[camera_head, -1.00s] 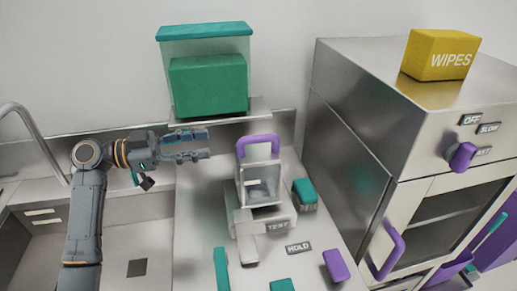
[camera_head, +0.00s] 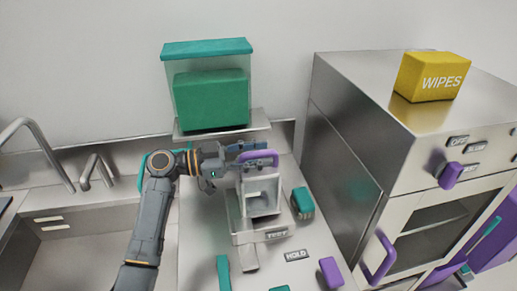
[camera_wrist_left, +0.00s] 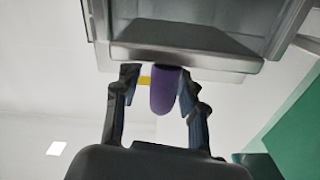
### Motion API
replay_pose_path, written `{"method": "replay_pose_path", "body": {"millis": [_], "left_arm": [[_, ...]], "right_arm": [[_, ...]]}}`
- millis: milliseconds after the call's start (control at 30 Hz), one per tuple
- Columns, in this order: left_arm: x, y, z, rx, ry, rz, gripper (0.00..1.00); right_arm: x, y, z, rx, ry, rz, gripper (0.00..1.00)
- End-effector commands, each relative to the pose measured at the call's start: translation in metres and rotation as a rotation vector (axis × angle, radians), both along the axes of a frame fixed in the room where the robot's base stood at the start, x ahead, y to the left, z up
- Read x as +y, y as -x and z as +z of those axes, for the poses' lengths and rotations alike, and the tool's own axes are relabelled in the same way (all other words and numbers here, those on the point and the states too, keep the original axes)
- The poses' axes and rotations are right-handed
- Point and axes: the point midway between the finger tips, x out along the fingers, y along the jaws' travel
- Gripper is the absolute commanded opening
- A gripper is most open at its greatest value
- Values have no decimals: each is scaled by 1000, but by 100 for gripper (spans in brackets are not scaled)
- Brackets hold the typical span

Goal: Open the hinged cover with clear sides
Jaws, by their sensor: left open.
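The cover with clear sides (camera_head: 263,187) stands shut on a grey device with a TEST label (camera_head: 277,235), in the middle of the counter. A purple handle (camera_head: 259,154) tops it. My left gripper (camera_head: 264,154) is at the handle, coming from the left, with its fingers open. In the left wrist view, the purple handle (camera_wrist_left: 164,95) lies between the two open fingers (camera_wrist_left: 160,88), closer to the right one. Whether a finger touches it I cannot tell. The underside of the cover (camera_wrist_left: 170,30) fills the top of that view. My right gripper is not in view.
A clear bin with a teal lid (camera_head: 208,48) and green contents sits on a shelf behind. A steel cabinet (camera_head: 345,150) with a yellow WIPES box (camera_head: 432,76) stands at right. A teal item (camera_head: 302,203) is right of the device. A sink with a tap (camera_head: 38,140) lies left.

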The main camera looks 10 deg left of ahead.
Motion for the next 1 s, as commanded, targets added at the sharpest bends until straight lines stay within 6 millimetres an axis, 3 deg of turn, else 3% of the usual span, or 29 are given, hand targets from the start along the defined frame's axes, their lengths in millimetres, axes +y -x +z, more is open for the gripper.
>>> {"method": "replay_pose_path", "body": {"millis": [267, 467, 500, 767, 1000], "left_arm": [[-1, 0, -1, 0, -1, 0, 41], [-1, 0, -1, 0, -1, 0, 2], [-1, 0, -1, 0, -1, 0, 0], [-1, -1, 0, 2, 1, 0, 0], [3, -11, 4, 53, 17, 1, 0]], "right_arm": [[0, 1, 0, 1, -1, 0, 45], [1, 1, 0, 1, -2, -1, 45], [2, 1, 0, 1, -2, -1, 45], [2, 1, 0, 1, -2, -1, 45], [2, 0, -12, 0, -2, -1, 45]]}}
